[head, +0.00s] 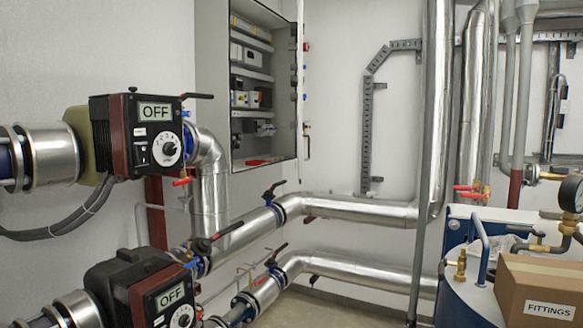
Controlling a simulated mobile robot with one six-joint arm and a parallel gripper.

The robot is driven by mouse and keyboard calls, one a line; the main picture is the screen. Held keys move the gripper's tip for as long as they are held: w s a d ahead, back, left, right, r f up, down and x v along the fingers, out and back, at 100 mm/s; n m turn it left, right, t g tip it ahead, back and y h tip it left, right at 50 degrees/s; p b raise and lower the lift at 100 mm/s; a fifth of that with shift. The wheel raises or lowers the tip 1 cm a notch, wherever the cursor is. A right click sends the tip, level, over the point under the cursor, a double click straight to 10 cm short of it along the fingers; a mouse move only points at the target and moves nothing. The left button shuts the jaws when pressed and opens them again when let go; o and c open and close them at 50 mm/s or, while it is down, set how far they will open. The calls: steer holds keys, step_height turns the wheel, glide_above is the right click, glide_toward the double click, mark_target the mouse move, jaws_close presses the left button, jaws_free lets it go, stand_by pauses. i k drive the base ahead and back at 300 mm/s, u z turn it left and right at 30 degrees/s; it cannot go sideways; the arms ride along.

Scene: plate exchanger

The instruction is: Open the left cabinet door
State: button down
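A grey wall cabinet (262,170) hangs on the back wall at upper centre. Its front is open, and rails with electrical parts (250,97) show inside. A door panel (301,85) at its right edge stands swung out, seen nearly edge-on, with small red and blue knobs on its outer face. A plain grey panel (212,90) forms its left edge; I cannot tell whether this is a side wall or an opened door. The cabinet's top is cut off by the picture. No other cabinet shows. My gripper is not in view.
Two pumps with "OFF" displays, an upper one (140,136) and a lower one (140,290), stand at left in front of the cabinet. Silver pipes (350,208) run below it. A blue tank (462,290) and a fittings box (540,290) fill the lower right.

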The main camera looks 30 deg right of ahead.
mark_target(296, 27)
steer(key=i, duration=0.9)
steer(key=u, duration=0.05)
